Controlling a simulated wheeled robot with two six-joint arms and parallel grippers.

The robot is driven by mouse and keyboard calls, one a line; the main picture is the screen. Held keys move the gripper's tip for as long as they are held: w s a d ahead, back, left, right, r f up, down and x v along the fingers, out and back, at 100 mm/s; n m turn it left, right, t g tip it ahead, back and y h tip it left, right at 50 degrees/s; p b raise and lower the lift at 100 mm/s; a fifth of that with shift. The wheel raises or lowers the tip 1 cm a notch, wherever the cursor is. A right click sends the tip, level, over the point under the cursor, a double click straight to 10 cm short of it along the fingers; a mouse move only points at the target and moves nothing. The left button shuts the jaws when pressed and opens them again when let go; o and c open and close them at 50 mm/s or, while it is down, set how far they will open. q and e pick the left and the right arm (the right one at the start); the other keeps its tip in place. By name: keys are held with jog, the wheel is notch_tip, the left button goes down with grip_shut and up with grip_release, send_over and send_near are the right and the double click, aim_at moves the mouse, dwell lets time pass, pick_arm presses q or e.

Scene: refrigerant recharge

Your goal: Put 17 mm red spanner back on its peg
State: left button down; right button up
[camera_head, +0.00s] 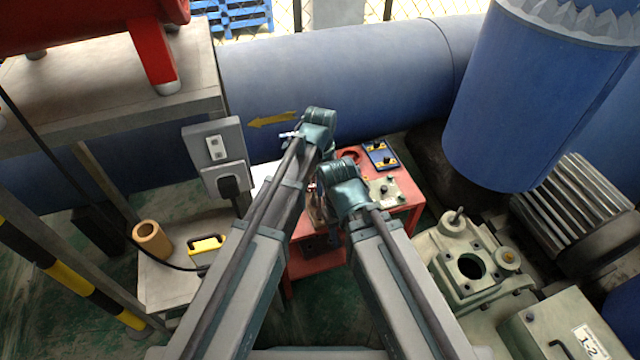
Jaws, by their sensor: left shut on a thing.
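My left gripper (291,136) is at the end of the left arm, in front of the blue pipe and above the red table. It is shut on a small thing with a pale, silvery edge. That thing is too small and too hidden to say whether it is the red spanner. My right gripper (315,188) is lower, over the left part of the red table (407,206). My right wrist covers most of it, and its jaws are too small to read. I cannot clearly make out the 17 mm red spanner or its peg.
A blue-and-yellow panel (380,157) is on the red table. A grey socket box (214,146) with a black plug stands left. A low shelf (170,284) holds a tan roll (152,240) and a yellow item (207,244). Pump machinery (468,264) and a blue tank (535,95) fill the right.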

pick_arm(q)
jog(key=shift+f+b, duration=0.55)
jog(key=shift+f, duration=0.15)
jog(key=c, duration=0.7)
grip_release()
jog(key=shift+r, duration=0.15)
notch_tip(320, 180, up, 14)
jog(key=p, duration=1.3)
jog(key=shift+f+p, duration=0.2)
jog(key=shift+p, duration=0.2)
